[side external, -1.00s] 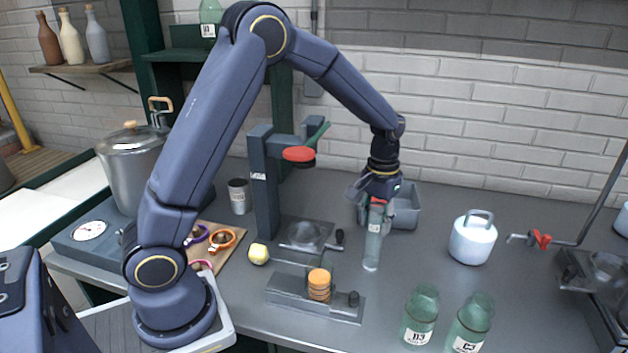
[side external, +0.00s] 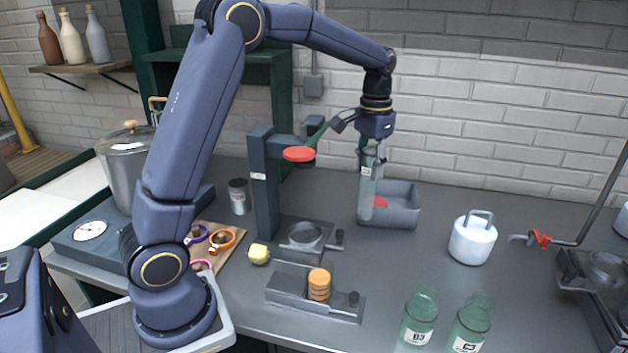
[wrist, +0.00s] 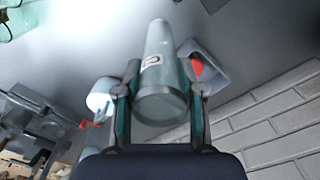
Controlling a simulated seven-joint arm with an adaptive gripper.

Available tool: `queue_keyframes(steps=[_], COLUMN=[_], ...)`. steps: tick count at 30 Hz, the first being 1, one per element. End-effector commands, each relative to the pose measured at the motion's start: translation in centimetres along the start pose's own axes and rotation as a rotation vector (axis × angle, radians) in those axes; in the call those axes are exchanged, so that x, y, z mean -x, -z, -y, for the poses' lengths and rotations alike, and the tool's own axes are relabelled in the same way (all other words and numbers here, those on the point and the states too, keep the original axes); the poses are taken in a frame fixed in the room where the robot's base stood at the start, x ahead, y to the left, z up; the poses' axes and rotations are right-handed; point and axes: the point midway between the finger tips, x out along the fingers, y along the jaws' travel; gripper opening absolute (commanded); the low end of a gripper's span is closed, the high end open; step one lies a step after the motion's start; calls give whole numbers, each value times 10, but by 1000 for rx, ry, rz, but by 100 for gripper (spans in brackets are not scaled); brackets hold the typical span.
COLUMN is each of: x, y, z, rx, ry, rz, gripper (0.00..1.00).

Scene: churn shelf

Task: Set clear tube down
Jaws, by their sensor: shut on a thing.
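The clear tube (side external: 367,190) is upright or nearly so, with a small white label near its top. My gripper (side external: 371,151) is shut on its upper end and holds it up, in front of the grey bin in the side view. In the wrist view the tube (wrist: 160,50) points away between the two fingers of my gripper (wrist: 160,92). Its lower end looks clear of the counter. I cannot tell from the side view whether it is over the bin or in front of it.
The grey bin (side external: 402,212) holds a red thing (side external: 380,202). A dark press stand (side external: 264,190) is at left, a white lidded pot (side external: 472,240) at right. Green bottles (side external: 420,315) stand at the front. The counter between the stand and pot is largely free.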

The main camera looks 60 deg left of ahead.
Motion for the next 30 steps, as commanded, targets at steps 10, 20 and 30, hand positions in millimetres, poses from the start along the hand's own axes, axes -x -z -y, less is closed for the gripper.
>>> queue_keyframes(steps=[10,20,30], x=[22,35,7], y=[30,25,-33], z=[128,205,270], rx=[-529,-702,-109], ry=[-1,-1,-1], rz=[-2,-1,2], gripper=[0,0,0])
